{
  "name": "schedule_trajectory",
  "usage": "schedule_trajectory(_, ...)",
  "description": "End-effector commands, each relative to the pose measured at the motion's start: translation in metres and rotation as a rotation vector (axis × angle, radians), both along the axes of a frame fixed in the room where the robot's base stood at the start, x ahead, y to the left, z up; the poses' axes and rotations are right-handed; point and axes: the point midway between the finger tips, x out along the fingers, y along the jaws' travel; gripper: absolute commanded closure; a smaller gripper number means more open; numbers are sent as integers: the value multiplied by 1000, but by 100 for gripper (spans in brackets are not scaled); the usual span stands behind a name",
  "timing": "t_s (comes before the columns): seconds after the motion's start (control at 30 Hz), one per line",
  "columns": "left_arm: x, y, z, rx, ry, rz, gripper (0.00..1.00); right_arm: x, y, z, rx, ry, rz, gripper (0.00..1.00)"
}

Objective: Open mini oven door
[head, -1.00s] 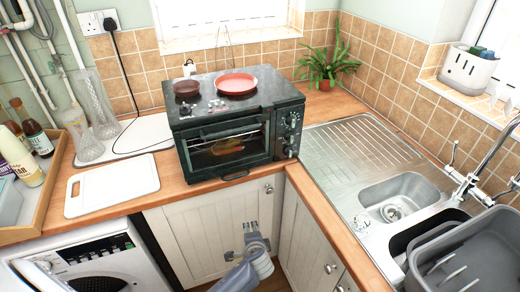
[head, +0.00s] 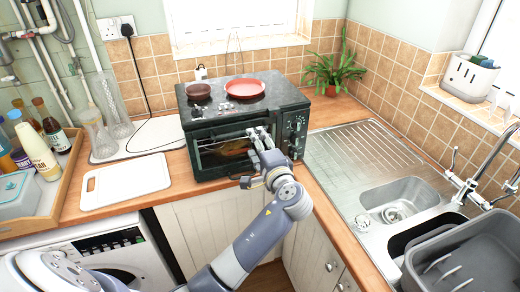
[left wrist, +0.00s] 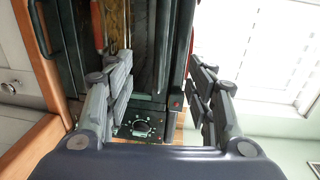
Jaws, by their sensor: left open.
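The oven front (left wrist: 145,50) lies beyond the fingers. A dark curved handle bar (left wrist: 42,28) shows at upper left, outside the left finger. Contact with the oven cannot be told. My right gripper is out of view.
A pan (head: 243,88) and a small brown dish (head: 198,91) sit on the oven. A white board (head: 126,180) and a bottle tray (head: 62,178) are to the left. The sink (head: 397,195) and a grey dish rack (head: 465,255) are to the right. A potted plant (head: 328,72) stands behind.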

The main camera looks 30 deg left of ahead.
Motion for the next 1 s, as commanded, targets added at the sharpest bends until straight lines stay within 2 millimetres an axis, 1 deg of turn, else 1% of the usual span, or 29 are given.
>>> schedule_trajectory(0.03, 4, 5, -1, 2, -1, 1, 50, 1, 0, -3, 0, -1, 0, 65)
schedule_trajectory(0.3, 21, 26, -5, 1, 0, 1, 50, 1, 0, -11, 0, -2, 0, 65)
schedule_trajectory(0.6, 40, 47, -7, -1, -1, 0, 50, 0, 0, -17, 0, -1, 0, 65)
schedule_trajectory(0.8, 47, 56, -8, 0, 0, 0, 50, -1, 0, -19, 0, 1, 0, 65)
schedule_trajectory(1.0, 50, 58, -8, -1, -1, -1, 50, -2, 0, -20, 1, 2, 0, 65)
